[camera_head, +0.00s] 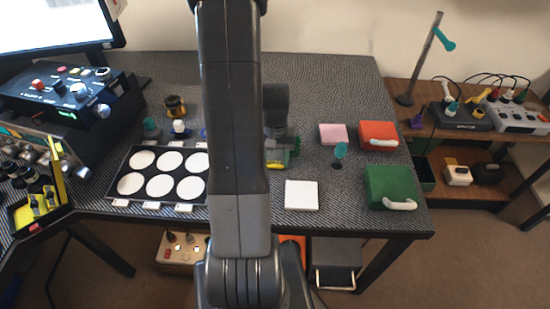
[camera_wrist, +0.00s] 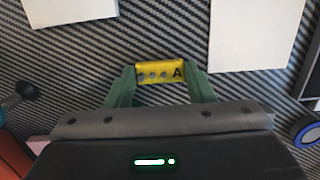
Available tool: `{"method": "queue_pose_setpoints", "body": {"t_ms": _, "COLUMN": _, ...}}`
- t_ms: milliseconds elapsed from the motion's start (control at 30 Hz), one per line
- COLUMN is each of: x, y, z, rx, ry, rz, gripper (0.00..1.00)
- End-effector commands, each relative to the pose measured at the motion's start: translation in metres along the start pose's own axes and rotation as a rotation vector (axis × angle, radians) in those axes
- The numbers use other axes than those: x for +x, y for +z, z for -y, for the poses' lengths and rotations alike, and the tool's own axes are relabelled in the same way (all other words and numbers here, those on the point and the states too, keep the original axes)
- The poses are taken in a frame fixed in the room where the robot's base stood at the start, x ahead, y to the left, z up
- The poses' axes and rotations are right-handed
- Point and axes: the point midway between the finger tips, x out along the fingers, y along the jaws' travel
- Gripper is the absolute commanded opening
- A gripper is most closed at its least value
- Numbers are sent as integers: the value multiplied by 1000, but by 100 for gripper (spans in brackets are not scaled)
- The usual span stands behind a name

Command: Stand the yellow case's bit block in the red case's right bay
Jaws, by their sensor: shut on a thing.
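My gripper (camera_wrist: 160,75) has green fingers closed on the two ends of a small yellow bit block (camera_wrist: 150,71) in the wrist view. The block shows a dark letter A and several round grey spots. In the head view the block (camera_head: 277,166) is partly hidden by my arm, above the patterned bench mat. An orange-red case (camera_head: 378,130) with a white handle is at the bench's back right and looks shut. No right bay is visible in it.
A green case (camera_head: 388,183), a pink block (camera_head: 333,134), a teal-topped stand (camera_head: 340,150) and a white square (camera_head: 301,195) lie right of my arm. A tray of white discs (camera_head: 117,169) is to the left. Patterned bench surface is clear behind the pink block.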

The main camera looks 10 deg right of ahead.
Motion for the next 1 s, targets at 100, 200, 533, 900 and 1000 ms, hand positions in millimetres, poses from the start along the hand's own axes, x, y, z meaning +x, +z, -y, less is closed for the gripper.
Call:
{"method": "queue_pose_setpoints", "body": {"t_ms": 100, "x": 2, "y": 0, "z": 0, "rx": 0, "ry": 0, "rz": 0, "gripper": 58}}
{"method": "queue_pose_setpoints", "body": {"t_ms": 200, "x": 2, "y": 0, "z": 0, "rx": 0, "ry": 0, "rz": 0, "gripper": 70}}
{"method": "queue_pose_setpoints", "body": {"t_ms": 533, "x": -3, "y": 0, "z": 0, "rx": 0, "ry": 0, "rz": 0, "gripper": 70}}
{"method": "queue_pose_setpoints", "body": {"t_ms": 900, "x": -70, "y": -1, "z": 0, "rx": 0, "ry": -1, "rz": -6, "gripper": 70}}
{"method": "queue_pose_setpoints", "body": {"t_ms": 1000, "x": -90, "y": -1, "z": 0, "rx": 0, "ry": 0, "rz": -5, "gripper": 70}}
